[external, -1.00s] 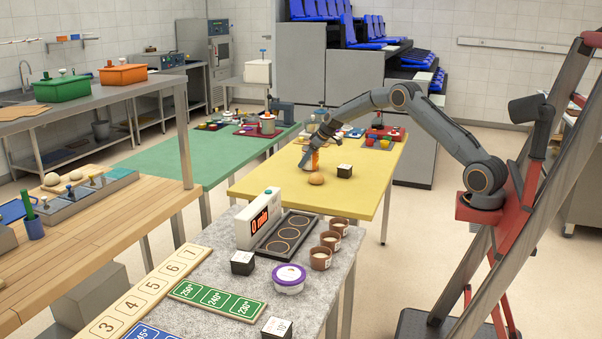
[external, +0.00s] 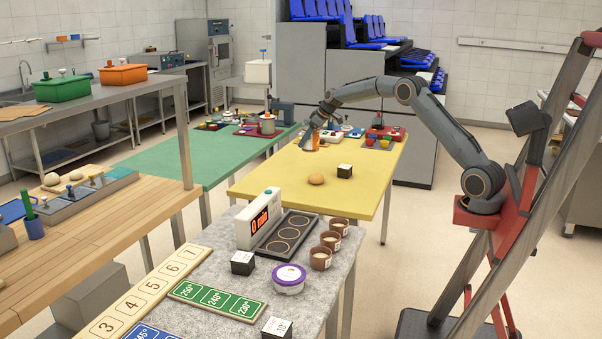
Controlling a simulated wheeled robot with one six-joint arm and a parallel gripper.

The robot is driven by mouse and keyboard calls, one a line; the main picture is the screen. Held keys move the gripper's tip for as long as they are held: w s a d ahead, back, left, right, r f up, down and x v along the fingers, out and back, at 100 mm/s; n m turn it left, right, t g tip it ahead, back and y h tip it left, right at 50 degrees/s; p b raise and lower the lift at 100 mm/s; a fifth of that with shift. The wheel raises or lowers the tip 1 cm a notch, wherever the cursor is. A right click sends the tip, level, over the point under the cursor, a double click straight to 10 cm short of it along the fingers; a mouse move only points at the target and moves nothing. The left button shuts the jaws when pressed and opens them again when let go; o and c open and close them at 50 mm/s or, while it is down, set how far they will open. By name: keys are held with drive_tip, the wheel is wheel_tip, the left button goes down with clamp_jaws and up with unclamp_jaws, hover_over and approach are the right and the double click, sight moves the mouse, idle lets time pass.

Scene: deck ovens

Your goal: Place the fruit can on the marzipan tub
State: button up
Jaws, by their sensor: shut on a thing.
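My gripper (external: 308,143) is over the far left part of the yellow table (external: 285,184). It is shut on an orange can (external: 315,140), which I take as the fruit can; the fingers partly hide it. Whether the can's base is clear of the table is hard to tell. A white tub with a purple lid (external: 289,278) stands on the near grey speckled table; it may be the marzipan tub, but its label is too small to read. My gripper is far from this tub.
Beside the tub are several brown cups (external: 320,258), a dark tray with rings (external: 285,236) and a timer (external: 259,218). Small items crowd the yellow table's far edge.

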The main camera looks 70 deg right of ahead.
sight(306, 126)
wheel_tip(306, 126, up, 10)
drive_tip(key=w+a+n+y+p, duration=0.1)
drive_tip(key=w+a+n, duration=0.1)
drive_tip(key=a, duration=1.1)
drive_tip(key=w+a+n+y+p, duration=0.1)
drive_tip(key=w+a+n, duration=0.15)
drive_tip(key=a, duration=1.05)
drive_tip(key=s+a+n+g+y+p, duration=0.1)
drive_tip(key=s+a+n, duration=0.1)
drive_tip(key=a, duration=1.1)
drive_tip(key=s+a+n+g+y+p, duration=0.1)
drive_tip(key=s+a+n+p, duration=0.1)
drive_tip(key=a, duration=1.1)
drive_tip(key=s+a+n+g+y+p, duration=0.1)
drive_tip(key=s+a+n, duration=0.1)
drive_tip(key=s+a, duration=0.85)
drive_tip(key=s+a+n+g+y+p, duration=0.1)
drive_tip(key=s+a+n, duration=0.2)
drive_tip(key=s+a, duration=0.8)
drive_tip(key=s+a+n+g+p, duration=0.15)
drive_tip(key=s+a, duration=0.45)
drive_tip(key=a, duration=1)
drive_tip(key=shift+n, duration=0.4)
drive_tip(key=shift+w+d+f+p, duration=0.1)
drive_tip(key=shift+f+p, duration=0.55)
drive_tip(key=shift+f, duration=3.15)
drive_tip(key=shift+w+d+f+p, duration=0.1)
drive_tip(key=shift+f+p, duration=0.55)
drive_tip(key=shift+f, duration=3.1)
drive_tip(key=shift+f, duration=0.15)
